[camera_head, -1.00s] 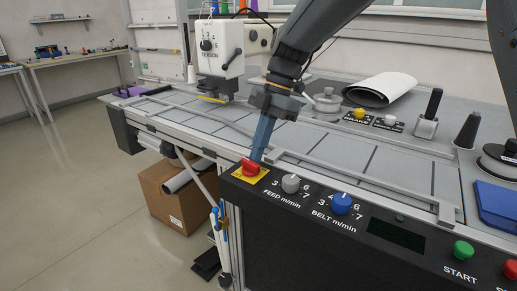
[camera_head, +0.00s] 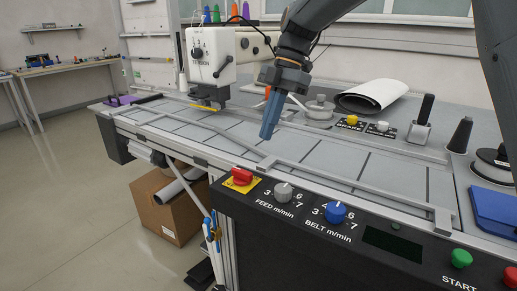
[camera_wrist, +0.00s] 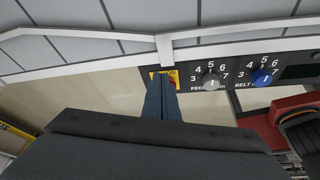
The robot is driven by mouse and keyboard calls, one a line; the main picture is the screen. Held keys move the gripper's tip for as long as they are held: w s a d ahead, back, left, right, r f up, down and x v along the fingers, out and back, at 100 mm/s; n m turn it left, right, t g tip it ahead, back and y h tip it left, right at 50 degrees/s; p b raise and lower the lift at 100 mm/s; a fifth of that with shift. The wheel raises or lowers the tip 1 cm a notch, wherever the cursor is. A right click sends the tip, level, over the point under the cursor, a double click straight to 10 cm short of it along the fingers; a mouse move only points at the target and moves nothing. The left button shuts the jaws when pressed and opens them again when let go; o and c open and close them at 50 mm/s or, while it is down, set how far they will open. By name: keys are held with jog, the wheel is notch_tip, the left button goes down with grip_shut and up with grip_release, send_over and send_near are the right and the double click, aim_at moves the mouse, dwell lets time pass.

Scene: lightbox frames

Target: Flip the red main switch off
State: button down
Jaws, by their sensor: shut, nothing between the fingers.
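The red main switch (camera_head: 242,176) sits on a yellow plate at the left end of the black control panel (camera_head: 262,215). Its handle looks roughly crosswise in the head view; I cannot tell its marked position. My gripper (camera_head: 266,136) has blue fingers closed together, empty, pointing down. It is above and behind the switch, over the grey bed, and apart from it. In the wrist view, the fingers (camera_wrist: 162,98) cover part of the yellow plate, and a bit of the red switch (camera_wrist: 173,81) shows beside them.
A grey feed knob (camera_head: 283,192) and blue belt knob (camera_head: 336,212) stand right of the switch. A green start button (camera_head: 461,258) is farther right. A low metal rail (camera_head: 315,175) runs behind the panel. The white machine head (camera_head: 210,58) stands at the back left.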

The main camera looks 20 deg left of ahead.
jog(key=shift+v, duration=1.7)
jog(key=shift+a, duration=0.2)
